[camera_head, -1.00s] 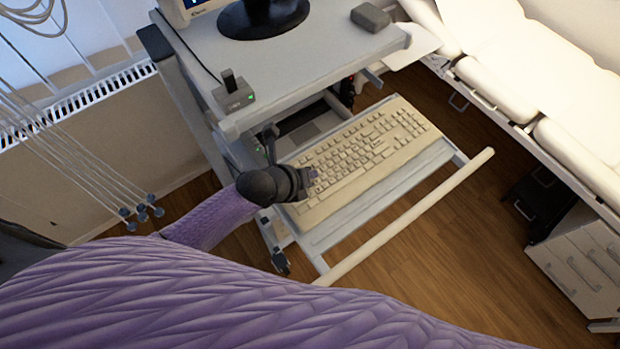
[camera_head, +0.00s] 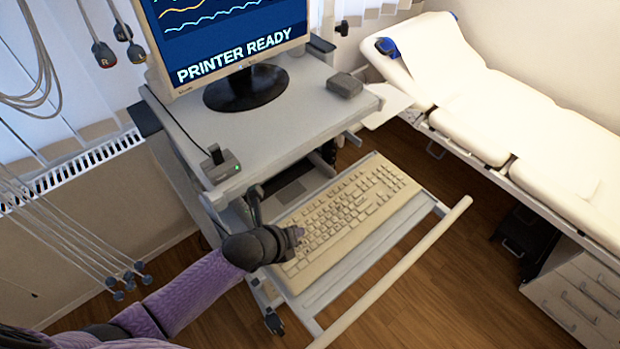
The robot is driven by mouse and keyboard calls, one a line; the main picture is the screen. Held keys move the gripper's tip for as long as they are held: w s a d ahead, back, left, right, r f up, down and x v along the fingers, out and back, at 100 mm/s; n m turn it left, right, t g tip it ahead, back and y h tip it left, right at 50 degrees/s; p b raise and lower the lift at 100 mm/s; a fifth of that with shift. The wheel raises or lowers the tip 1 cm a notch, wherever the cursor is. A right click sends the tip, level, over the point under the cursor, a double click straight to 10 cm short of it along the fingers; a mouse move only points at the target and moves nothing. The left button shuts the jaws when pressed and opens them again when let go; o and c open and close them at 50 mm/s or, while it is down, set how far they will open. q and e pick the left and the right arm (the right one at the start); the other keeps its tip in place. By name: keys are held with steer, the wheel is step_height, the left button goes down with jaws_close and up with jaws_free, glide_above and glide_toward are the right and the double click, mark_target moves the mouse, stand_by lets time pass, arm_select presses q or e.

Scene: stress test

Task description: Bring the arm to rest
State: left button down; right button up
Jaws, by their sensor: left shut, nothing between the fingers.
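My left arm comes in from the lower left in a purple padded sleeve with a dark wrist. My left gripper (camera_head: 297,234) is shut and empty. It is over the near left end of the beige keyboard (camera_head: 352,212); I cannot tell whether it touches the keys. The keyboard lies on the pulled-out tray (camera_head: 330,284) of a grey cart. My right gripper is not in view.
A white couch (camera_head: 500,110) and drawers (camera_head: 578,295) are right. Cables (camera_head: 75,235) hang left. Wooden floor shows front right.

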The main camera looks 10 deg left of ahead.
arm_select(q)
steer(key=shift+s+d, duration=0.15)
steer(key=s+a+r+n+g+y, duration=0.2)
steer(key=s+r+n, duration=0.2)
steer(key=s+n, duration=0.75)
steer(key=s+a+r+n+g+y, duration=0.25)
steer(key=s+r+n, duration=0.25)
steer(key=n, duration=1.4)
step_height(320, 180, down, 29)
steer(key=s+g+b, duration=0.1)
steer(key=g+b, duration=0.1)
steer(key=b, duration=1)
steer(key=s+a+f+b, duration=0.1)
steer(key=s+f+b, duration=0.3)
steer(key=f, duration=0.4)
steer(key=s+a+f+b, duration=0.1)
steer(key=s+f+b, duration=0.3)
steer(key=f, duration=0.5)
steer(key=s+a+f+g+b, duration=0.1)
steer(key=s+f+b, duration=0.3)
steer(key=s+f, duration=0.3)
steer(key=shift+a+f+m+b, duration=0.15)
steer(key=shift+f+m+b, duration=0.15)
steer(key=shift+f+m, duration=0.25)
